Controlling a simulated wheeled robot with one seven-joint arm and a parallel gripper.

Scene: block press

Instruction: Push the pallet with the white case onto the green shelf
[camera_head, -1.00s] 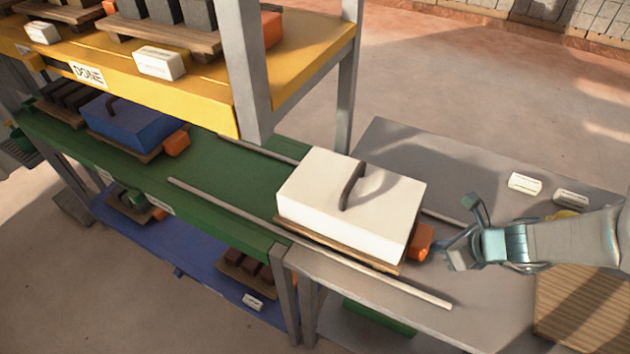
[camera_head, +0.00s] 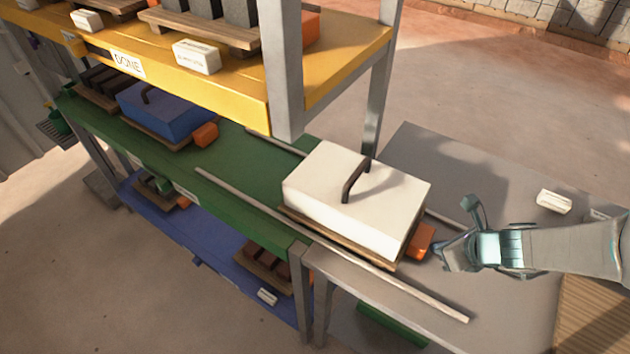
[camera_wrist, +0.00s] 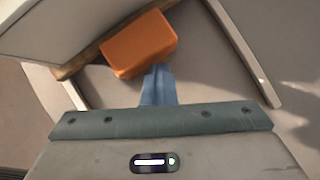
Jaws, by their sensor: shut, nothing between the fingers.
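The white case (camera_head: 345,205) with a dark handle sits on a wooden pallet (camera_head: 345,240) between two rails. The pallet's left end is over the edge of the green shelf (camera_head: 235,165); the rest is on the grey table (camera_head: 440,190). An orange block (camera_head: 419,242) is at the pallet's right end, and it also shows in the wrist view (camera_wrist: 140,44). My gripper (camera_head: 441,256) is shut and empty, just right of the orange block. In the wrist view its fingertips (camera_wrist: 158,70) are at the block's near edge, touching or nearly so.
A near rail (camera_head: 400,281) and a partly hidden far rail (camera_head: 275,143) flank the pallet.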

